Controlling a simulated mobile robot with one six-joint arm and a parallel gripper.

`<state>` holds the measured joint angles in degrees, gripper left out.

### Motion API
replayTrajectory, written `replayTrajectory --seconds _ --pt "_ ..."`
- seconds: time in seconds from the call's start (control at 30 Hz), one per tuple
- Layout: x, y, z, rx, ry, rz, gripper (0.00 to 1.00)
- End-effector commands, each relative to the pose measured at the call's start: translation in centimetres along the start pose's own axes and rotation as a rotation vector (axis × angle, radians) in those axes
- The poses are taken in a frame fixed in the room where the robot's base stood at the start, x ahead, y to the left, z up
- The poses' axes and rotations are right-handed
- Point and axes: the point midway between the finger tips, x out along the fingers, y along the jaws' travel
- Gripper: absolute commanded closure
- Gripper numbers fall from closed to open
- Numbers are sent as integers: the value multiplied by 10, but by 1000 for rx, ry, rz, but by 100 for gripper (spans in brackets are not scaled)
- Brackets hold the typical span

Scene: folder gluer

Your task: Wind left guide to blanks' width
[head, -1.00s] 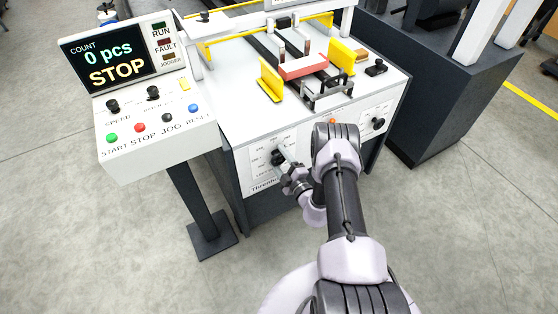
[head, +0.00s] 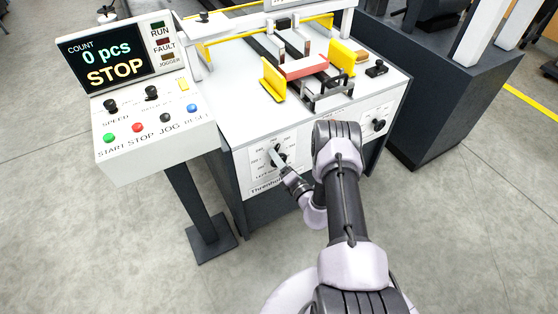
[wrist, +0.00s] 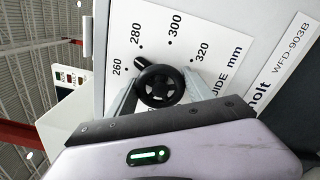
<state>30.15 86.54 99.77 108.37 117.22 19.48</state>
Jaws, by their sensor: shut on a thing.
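The left guide's handwheel (wrist: 161,86) is black, on a white dial plate (wrist: 235,75) marked 260 to 320 mm. Its pointer (wrist: 139,62) stands between the 260 and 280 marks. My gripper (head: 277,159) is shut on the wheel, with one finger on each side in the wrist view. The left guide (head: 272,80) is a yellow upright plate on the white machine bed, left of the red blanks (head: 303,67). The right guide (head: 346,56) is yellow too, close by the blanks' right side. A gap shows between the left guide's lower part and the blanks.
A control console (head: 155,140) with buttons and a screen reading 0 pcs, STOP stands at the left. A second knob (head: 378,124) is on the front panel at the right. A dark machine (head: 440,100) stands further right. Floor in front is clear.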

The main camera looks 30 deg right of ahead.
Motion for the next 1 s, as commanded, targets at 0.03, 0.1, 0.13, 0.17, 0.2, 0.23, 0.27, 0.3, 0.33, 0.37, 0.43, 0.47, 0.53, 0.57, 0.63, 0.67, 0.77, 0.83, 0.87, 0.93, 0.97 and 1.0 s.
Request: replayTrajectory --seconds 0.03,0.1,0.13,0.17,0.2,0.23,0.27,0.3,0.33,0.37,0.43,0.47,0.53,0.57,0.63,0.67,0.77,0.83,0.87,0.93,0.97,1.0 --pt "0 -1 0 -41 -1 -1 80" --pt "0 0 0 -108 -1 -1 80" --pt "0 0 0 -136 -1 -1 80" --pt "0 0 0 -164 -1 -1 80" --pt "0 0 0 -203 -1 -1 80" --pt "0 0 0 -231 -1 -1 80" --pt "0 0 0 -259 -1 -1 80" --pt "0 0 0 -298 -1 -1 80" --pt "0 0 0 -326 -1 -1 80" --pt "0 0 0 -355 -1 -1 80" --pt "0 1 0 -422 -2 -1 80" --pt "0 1 0 -450 -2 -1 80" --pt "0 1 0 -517 -2 0 80" --pt "0 1 0 -545 -2 0 80" --pt "0 1 0 -612 -2 0 80" --pt "0 1 0 -640 -2 0 80" --pt "0 2 0 -735 -2 0 80" --pt "0 2 0 -802 -2 0 80" --pt "0 2 0 -830 -2 0 80" --pt "0 2 0 -896 -2 0 80" --pt "0 2 0 -925 -2 0 80" --pt "0 2 0 -963 -2 -1 80"
